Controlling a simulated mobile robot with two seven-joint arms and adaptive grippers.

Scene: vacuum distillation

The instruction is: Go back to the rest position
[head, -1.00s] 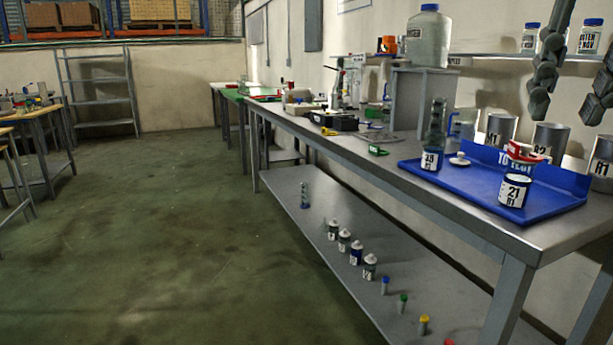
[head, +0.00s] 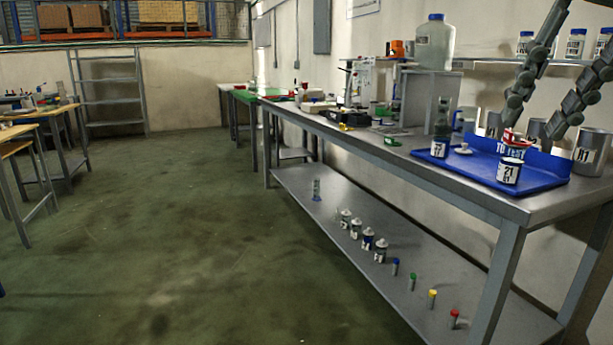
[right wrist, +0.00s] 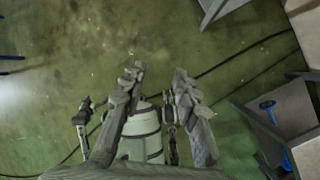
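My right gripper (head: 524,118) comes into the head view from the top right. Its two jointed fingers are spread apart and hang in front of the shelf and wall, above the back of the steel bench (head: 465,188). In the right wrist view the same gripper (right wrist: 159,76) has its fingers apart with nothing between the tips, over green floor. My left gripper is not seen in the head view. A blue tray (head: 545,182) on the bench holds a labelled jar marked 21 (head: 509,171), a dark bottle (head: 441,130) and a small white piece (head: 463,149).
Metal cups, including one marked R1 (head: 590,154), stand behind the tray. A large blue-capped jug (head: 434,45) is on a grey stand. The lower shelf (head: 330,223) bears several small bottles and capped tubes.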

